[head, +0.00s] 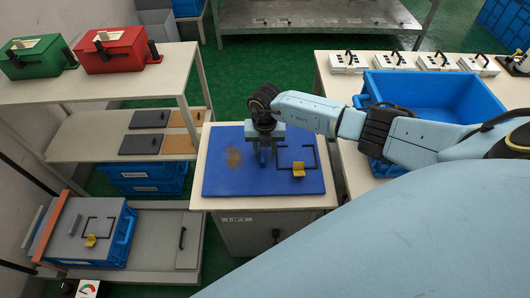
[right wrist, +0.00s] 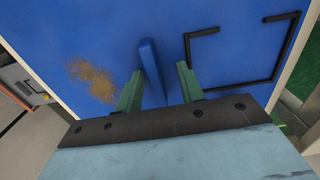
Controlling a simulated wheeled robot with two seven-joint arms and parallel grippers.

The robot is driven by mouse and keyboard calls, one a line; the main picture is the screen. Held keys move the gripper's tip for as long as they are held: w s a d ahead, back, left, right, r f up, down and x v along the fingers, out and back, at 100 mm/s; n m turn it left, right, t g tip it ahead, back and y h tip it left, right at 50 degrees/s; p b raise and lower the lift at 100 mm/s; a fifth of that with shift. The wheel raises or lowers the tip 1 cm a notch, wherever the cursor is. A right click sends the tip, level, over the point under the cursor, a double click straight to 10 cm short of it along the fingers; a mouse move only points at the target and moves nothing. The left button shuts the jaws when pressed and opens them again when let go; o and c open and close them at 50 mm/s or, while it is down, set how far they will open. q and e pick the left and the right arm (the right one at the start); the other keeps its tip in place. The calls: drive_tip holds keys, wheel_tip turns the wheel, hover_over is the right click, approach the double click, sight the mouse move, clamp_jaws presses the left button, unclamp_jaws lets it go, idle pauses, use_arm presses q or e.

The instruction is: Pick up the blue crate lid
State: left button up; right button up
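The blue crate lid (head: 222,182) lies flat on the small table in the middle of the head view. It has a brown stain, a black bracket outline (head: 282,166) and a small yellow piece (head: 298,170) at its right. In the right wrist view the lid (right wrist: 110,35) fills most of the picture, with a raised blue handle (right wrist: 151,62) standing up from it. My right gripper (head: 264,158) points down over the lid's middle. In the right wrist view its green fingers (right wrist: 160,72) are apart, one on each side of the handle, with gaps visible. My left gripper is not in view.
An empty blue crate (head: 425,92) stands on the right table, near my right arm. A blue crate with a grey lid (head: 85,232) sits on the low left shelf. Green (head: 36,55) and red (head: 112,50) boxes stand on the upper left shelf.

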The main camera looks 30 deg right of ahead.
drive_tip(key=shift+f, duration=0.4)
clamp_jaws()
drive_tip(key=shift+r, duration=0.1)
